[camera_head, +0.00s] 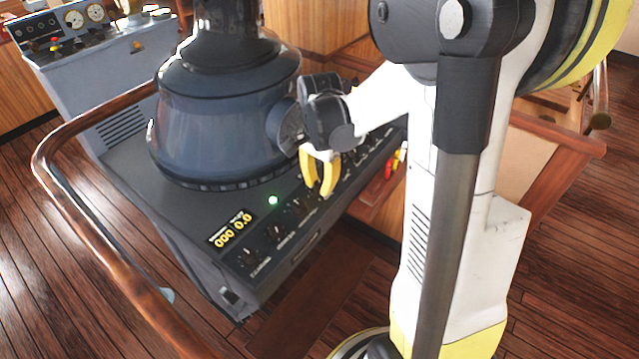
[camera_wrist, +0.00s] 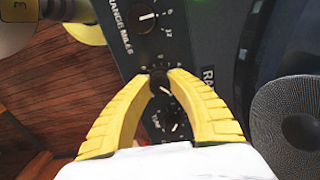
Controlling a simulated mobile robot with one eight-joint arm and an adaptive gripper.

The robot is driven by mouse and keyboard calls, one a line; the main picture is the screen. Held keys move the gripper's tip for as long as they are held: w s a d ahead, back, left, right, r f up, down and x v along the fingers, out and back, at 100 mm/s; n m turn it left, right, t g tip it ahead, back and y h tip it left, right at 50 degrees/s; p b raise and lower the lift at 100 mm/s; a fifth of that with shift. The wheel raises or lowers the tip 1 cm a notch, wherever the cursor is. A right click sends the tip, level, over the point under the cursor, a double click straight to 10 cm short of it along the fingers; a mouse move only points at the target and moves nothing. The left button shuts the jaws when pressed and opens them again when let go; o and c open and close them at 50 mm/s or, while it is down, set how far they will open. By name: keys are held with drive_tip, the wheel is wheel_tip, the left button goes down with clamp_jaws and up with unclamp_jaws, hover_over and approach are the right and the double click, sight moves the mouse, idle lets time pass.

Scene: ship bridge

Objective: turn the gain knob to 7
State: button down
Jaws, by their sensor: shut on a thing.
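My gripper (camera_wrist: 159,76) has its yellow fingers closed around a dark round knob (camera_wrist: 160,84), likely the gain knob. Its name label is covered by the fingers. A pale pointer mark shows on the knob, and small scale marks show around it, but I cannot read its setting. In the head view, my gripper (camera_head: 324,184) reaches down onto the sloped front panel of the dark radar console (camera_head: 230,215). The fingers and wrist hide the held knob there.
The range miles knob (camera_wrist: 147,19) and the tune knob (camera_wrist: 174,126) sit close on either side. A lit display (camera_head: 230,230) and a green light (camera_head: 273,200) are on the console. The big viewing hood (camera_head: 215,115) stands behind. A wooden rail (camera_head: 85,235) curves around the left.

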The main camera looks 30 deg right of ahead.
sight(320, 183)
drive_tip(key=shift+m, duration=0.5)
drive_tip(key=c, duration=1.2)
unclamp_jaws()
drive_tip(key=shift+o, duration=0.2)
drive_tip(key=shift+r, duration=0.1)
wheel_tip(320, 183, up, 12)
